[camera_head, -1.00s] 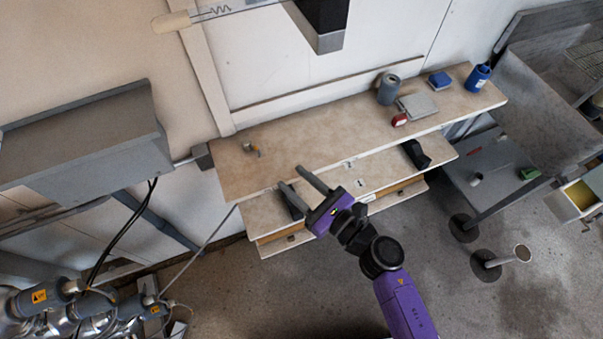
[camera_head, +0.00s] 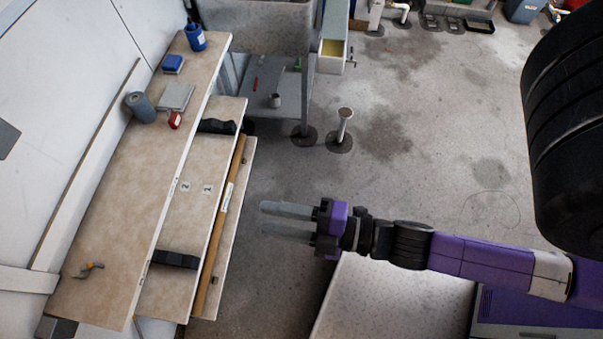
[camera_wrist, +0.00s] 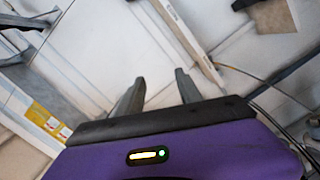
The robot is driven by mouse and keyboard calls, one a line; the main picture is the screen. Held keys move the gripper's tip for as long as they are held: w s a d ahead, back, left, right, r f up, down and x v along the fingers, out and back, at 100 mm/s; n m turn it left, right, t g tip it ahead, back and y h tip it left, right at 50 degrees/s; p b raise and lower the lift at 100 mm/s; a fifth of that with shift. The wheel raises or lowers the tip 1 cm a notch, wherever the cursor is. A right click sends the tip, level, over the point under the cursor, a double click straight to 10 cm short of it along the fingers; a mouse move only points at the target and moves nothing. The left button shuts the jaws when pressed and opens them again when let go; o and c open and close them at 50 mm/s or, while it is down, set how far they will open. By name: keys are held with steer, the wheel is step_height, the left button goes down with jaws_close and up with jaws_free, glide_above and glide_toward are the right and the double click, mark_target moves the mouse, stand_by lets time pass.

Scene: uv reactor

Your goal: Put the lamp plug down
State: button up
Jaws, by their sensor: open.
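My gripper (camera_head: 264,218) is open and empty, its two grey fingers pointing left over the floor, to the right of the shelves in the head view. The wrist view also shows the fingers (camera_wrist: 157,90) apart with nothing between them. A small grey and orange-yellow piece (camera_head: 88,270) lies on the near end of the top shelf (camera_head: 120,215), apart from my gripper. It is too small to tell whether it is the lamp plug. No other thing is clearly a lamp plug.
Two black holders (camera_head: 217,126) (camera_head: 175,258) sit on the lower shelf (camera_head: 192,200). A grey cylinder (camera_head: 140,107), a grey flat block (camera_head: 176,96), a red item (camera_head: 175,120) and blue containers (camera_head: 195,38) stand at the top shelf's far end. The top shelf's middle is clear.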

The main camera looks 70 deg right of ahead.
steer(key=s+d+r+m+g+h, duration=0.2)
steer(key=s+r+m, duration=0.3)
steer(key=m, duration=1)
steer(key=shift+s+d+r+h, duration=0.3)
steer(key=shift+s+h, duration=0.3)
steer(key=shift+s, duration=1.25)
